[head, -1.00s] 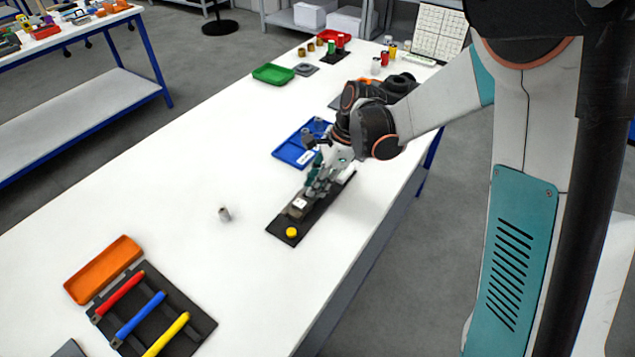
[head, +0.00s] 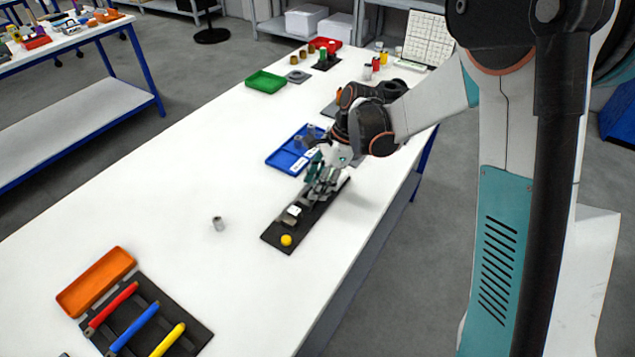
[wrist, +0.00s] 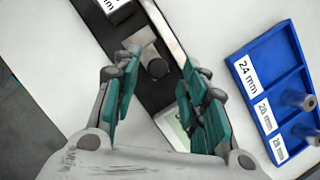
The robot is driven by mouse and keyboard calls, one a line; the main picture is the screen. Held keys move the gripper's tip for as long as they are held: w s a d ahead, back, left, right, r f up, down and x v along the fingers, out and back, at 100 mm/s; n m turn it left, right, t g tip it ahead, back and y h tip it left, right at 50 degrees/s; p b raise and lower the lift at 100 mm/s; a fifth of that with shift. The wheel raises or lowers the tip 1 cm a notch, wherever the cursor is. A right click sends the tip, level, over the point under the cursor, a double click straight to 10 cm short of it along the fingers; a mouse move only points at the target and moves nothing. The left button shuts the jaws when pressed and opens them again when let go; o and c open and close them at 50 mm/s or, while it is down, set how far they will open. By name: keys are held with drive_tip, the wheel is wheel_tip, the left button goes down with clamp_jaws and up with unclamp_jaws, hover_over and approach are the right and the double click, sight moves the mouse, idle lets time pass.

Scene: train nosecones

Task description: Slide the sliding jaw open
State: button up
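A long black base plate (head: 268,237) lies on the white table, with a yellow button (head: 286,240) at its near end. A white-topped block (head: 293,211) stands on it; its labelled face shows at the top of the wrist view (wrist: 113,5). In the wrist view a grey metal piece with a dark round knob (wrist: 157,68), seemingly the sliding jaw, lies ahead of the fingertips. My gripper (wrist: 160,72) is open, its teal fingers on either side of the knob. It also shows over the plate in the head view (head: 312,193). I cannot tell whether a finger touches the jaw.
A blue compartment tray (head: 280,158) with grey cylinders and size labels lies close to the gripper. A small grey cylinder (head: 218,224) stands alone. An orange tray (head: 95,283) and a dark rack (head: 203,334) of coloured handles lie near. The table's middle left is clear.

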drive_tip(key=v, duration=1.2)
drive_tip(key=s+d+r+n+t+h, duration=0.2)
drive_tip(key=s+d+n+t, duration=0.2)
drive_tip(key=s+n, duration=0.4)
drive_tip(key=s+d+r+n+t+h, duration=0.2)
drive_tip(key=s+d+n, duration=0.3)
drive_tip(key=s, duration=0.9)
drive_tip(key=r+n+t, duration=0.1)
drive_tip(key=n, duration=0.2)
drive_tip(key=shift+s+d+r+n+t, duration=0.25)
drive_tip(key=shift+s+d+n+t, duration=0.05)
drive_tip(key=shift+s+d+t, duration=0.1)
